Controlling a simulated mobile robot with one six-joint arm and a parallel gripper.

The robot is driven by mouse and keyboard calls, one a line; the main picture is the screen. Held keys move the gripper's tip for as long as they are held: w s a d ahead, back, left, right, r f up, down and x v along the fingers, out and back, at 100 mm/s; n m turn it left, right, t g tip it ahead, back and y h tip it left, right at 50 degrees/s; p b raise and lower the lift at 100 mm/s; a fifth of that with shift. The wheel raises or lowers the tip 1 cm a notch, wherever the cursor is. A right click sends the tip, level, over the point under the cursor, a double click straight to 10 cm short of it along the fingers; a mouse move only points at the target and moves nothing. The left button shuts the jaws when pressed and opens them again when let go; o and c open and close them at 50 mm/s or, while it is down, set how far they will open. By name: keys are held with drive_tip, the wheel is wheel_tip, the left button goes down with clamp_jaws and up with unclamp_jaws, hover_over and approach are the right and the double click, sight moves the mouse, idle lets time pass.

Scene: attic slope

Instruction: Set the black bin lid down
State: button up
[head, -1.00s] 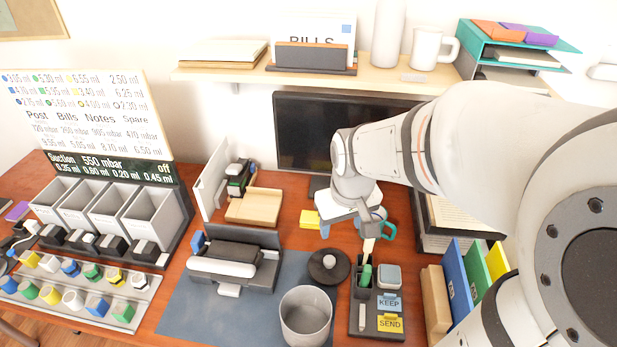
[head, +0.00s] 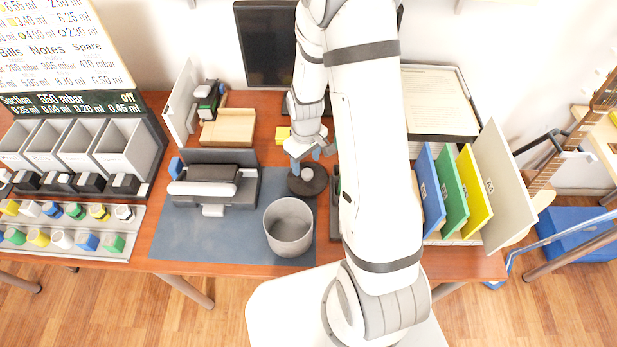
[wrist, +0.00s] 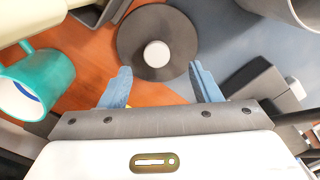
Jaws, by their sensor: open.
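The black bin lid (head: 313,189) is a dark round disc with a pale knob. It lies flat, partly on the blue mat and partly on the wooden table, behind the open grey bin (head: 288,230). My gripper (head: 311,162) is just behind the lid's knob in the head view, above the table. In the wrist view the lid (wrist: 134,36) lies ahead of my gripper (wrist: 160,69). The two blue fingers are spread apart with nothing between them, and the knob is beyond their tips.
A teal mug (wrist: 38,82) stands left in the wrist view. A grey and black device (head: 214,188) sits left of the lid. My arm hides much of the desk organizer. Coloured folders (head: 452,190) stand at the right. The front of the blue mat (head: 200,238) is clear.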

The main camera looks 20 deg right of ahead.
sight(308, 172)
drive_tip(key=shift+d+f+p, duration=0.2)
drive_tip(key=shift+f+p, duration=0.45)
drive_tip(key=shift+f, duration=2)
drive_tip(key=shift+c, duration=0.5)
drive_tip(key=c, duration=1)
drive_tip(key=shift+r, duration=0.1)
drive_tip(key=shift+c, duration=0.2)
